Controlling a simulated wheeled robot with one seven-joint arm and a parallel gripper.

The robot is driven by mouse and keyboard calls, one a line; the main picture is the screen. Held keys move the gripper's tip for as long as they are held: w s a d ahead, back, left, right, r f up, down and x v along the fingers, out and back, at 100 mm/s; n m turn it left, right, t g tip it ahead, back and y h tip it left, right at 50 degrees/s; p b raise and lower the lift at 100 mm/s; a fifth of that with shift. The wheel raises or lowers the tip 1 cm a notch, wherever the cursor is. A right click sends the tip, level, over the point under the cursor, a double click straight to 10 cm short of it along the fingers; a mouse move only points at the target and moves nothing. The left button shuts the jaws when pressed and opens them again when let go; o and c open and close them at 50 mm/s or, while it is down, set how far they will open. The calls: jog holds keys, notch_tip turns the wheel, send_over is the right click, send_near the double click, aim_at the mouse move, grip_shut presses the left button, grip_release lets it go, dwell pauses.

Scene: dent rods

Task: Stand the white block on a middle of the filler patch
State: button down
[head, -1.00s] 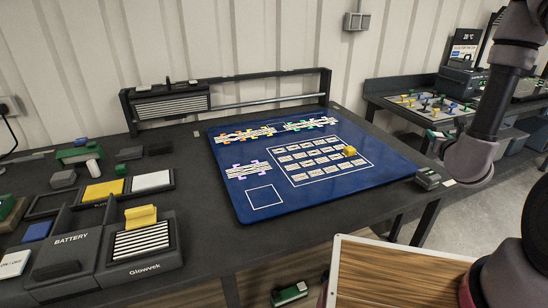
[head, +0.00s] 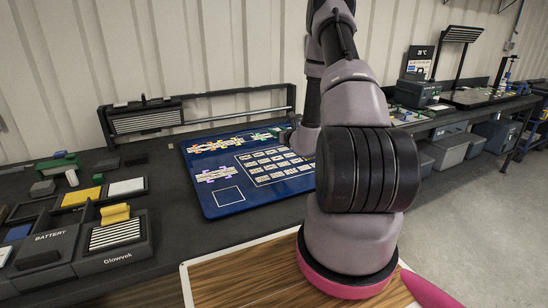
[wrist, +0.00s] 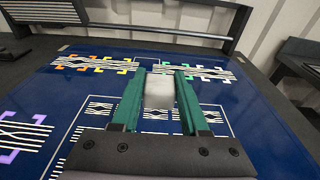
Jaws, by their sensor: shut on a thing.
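In the wrist view my gripper (wrist: 160,82) is shut on a pale white-grey block (wrist: 158,92), held upright between its two green fingers. It is over the blue panel (wrist: 250,130); I cannot tell whether the block touches it. In the head view my arm hides the gripper and the held block. The blue panel (head: 212,212) carries striped patches with coloured corner marks, one purple-marked (head: 214,174), a white-outlined grid of small patches (head: 268,166) and an empty outlined square (head: 229,196). I cannot tell which marking is the filler patch.
A yellow block (head: 115,214) sits on the striped Glowvek unit (head: 115,235). Yellow (head: 80,197) and white (head: 127,187) pads lie in a tray, with a small white piece (head: 72,178) behind. A rail frame (head: 240,118) stands along the back. A wooden-topped surface (head: 235,270) is in front.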

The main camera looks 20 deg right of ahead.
aim_at(277, 158)
notch_tip(277, 158, down, 9)
jog(key=shift+d+r, duration=0.1)
dwell(0.3)
jog(key=shift+f, duration=0.55)
jog(key=shift+c, duration=2.1)
grip_release()
jog(key=shift+f, duration=0.1)
